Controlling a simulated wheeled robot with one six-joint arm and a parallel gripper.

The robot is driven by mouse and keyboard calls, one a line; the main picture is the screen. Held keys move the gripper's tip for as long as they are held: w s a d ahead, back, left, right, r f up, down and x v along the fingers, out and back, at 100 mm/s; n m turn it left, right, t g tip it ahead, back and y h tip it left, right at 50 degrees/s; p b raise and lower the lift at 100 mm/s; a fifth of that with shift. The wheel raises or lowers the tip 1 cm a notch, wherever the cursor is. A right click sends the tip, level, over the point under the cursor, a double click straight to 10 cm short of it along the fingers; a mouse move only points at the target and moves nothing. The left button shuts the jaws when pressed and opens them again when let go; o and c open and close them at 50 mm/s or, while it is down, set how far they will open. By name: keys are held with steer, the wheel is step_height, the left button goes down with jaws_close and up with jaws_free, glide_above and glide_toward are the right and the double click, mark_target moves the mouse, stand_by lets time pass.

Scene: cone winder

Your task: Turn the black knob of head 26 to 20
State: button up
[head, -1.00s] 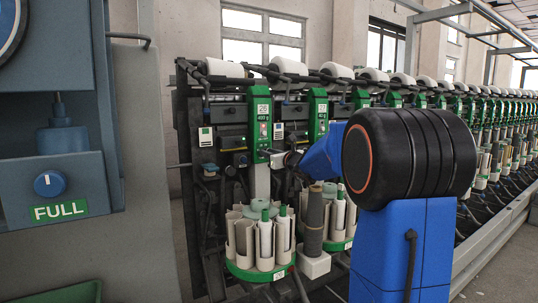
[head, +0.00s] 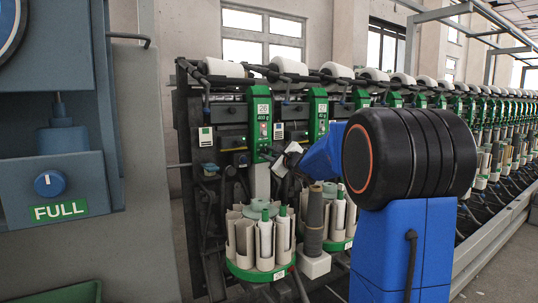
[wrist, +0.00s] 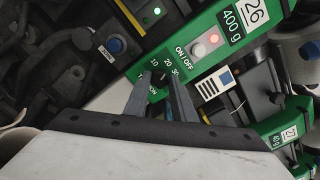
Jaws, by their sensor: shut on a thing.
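The green panel of head 26 (head: 259,118) stands at the near end of the winder. The black knob (wrist: 159,77) is at the scale, mostly hidden between the fingertips. My gripper (wrist: 159,80) is shut on it, one grey finger on each side. The knob's pointer is hidden, so I cannot tell its setting. In the head view my gripper (head: 270,154) meets the panel's lower end, tilted.
The panel of head 27 (head: 319,118) stands close on the right. Below are a green-rimmed carousel of bobbins (head: 262,273) and a dark grey cone (head: 314,222). A grey cabinet with a blue FULL knob (head: 50,184) fills the left.

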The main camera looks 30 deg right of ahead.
steer(key=shift+n, duration=0.6)
steer(key=o, duration=1.1)
steer(key=shift+c, duration=0.2)
steer(key=s, duration=1.7)
steer(key=shift+s+d, duration=0.2)
steer(key=shift+d, duration=0.05)
